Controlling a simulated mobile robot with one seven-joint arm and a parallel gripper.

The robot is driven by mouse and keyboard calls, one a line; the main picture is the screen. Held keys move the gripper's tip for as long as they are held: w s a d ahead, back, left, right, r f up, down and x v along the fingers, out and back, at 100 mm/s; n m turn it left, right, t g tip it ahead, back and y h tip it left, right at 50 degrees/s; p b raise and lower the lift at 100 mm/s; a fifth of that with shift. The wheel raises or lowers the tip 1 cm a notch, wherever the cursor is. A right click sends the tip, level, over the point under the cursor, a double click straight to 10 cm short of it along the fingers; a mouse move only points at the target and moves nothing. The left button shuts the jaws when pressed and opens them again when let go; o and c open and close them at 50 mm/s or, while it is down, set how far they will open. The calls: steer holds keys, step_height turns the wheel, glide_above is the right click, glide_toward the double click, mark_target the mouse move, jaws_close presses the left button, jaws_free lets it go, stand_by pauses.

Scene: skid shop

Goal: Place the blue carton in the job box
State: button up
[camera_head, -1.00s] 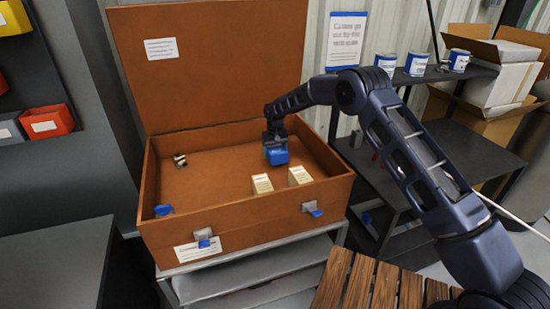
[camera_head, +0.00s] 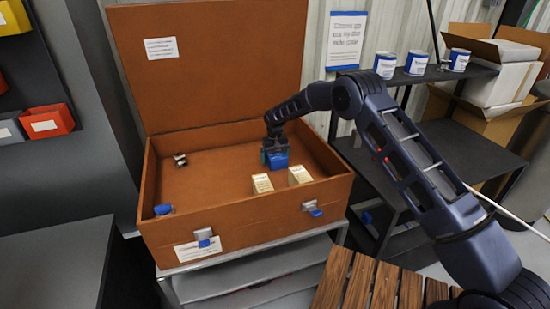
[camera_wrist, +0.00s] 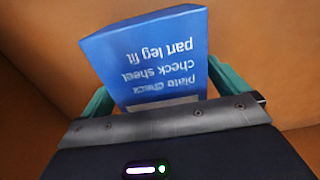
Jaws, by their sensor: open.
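The blue carton (camera_head: 278,162) is inside the orange-brown job box (camera_head: 245,215), toward the back right, and seems to rest on its floor. In the wrist view the blue carton (camera_wrist: 150,60) shows white print and stands slightly tilted between the teal fingers. My gripper (camera_head: 275,156) is open around it. In the wrist view my gripper (camera_wrist: 168,92) has a gap beside the carton at the right finger; contact at the left finger is unclear. The carton's lower end is hidden by the gripper body there.
Two cream cartons (camera_head: 262,184) (camera_head: 299,175) stand near the job box's front wall. A small metal part (camera_head: 180,159) and a blue-topped item (camera_head: 163,210) lie to the left. The raised lid (camera_head: 215,70) stands behind. Shelving with cans (camera_head: 416,63) is at the right.

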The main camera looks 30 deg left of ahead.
mark_target(275, 152)
step_height(275, 152, up, 12)
steer(key=shift+r, duration=0.15)
stand_by(0.4)
stand_by(0.4)
steer(key=s+d+r+m+t, duration=0.1)
steer(key=d+r, duration=0.9)
steer(key=d, duration=0.5)
steer(key=s+d+r+m+h, duration=0.1)
steer(key=d+r, duration=0.8)
steer(key=d, duration=0.7)
steer(key=s+d+r+m+t, duration=0.1)
steer(key=d+r, duration=0.9)
steer(key=d, duration=0.5)
steer(key=s+d+r+m, duration=0.1)
steer(key=s+d+r, duration=0.1)
steer(key=s+d, duration=0.45)
steer(key=s+d+r+m, duration=0.2)
steer(key=s+d, duration=0.2)
steer(key=d, duration=0.6)
steer(key=s+d+f+m+t, duration=0.1)
steer(key=s+d+f, duration=0.1)
steer(key=s+d, duration=0.4)
steer(key=s+d+f+m+t+y, duration=0.1)
steer(key=s+d+f+m, duration=0.1)
steer(key=s+d, duration=0.4)
steer(key=s+f, duration=0.1)
steer(key=s, duration=0.3)
steer(key=shift+s+f+t, duration=0.2)
steer(key=shift+s+t, duration=0.05)
steer(key=shift+t, duration=0.05)
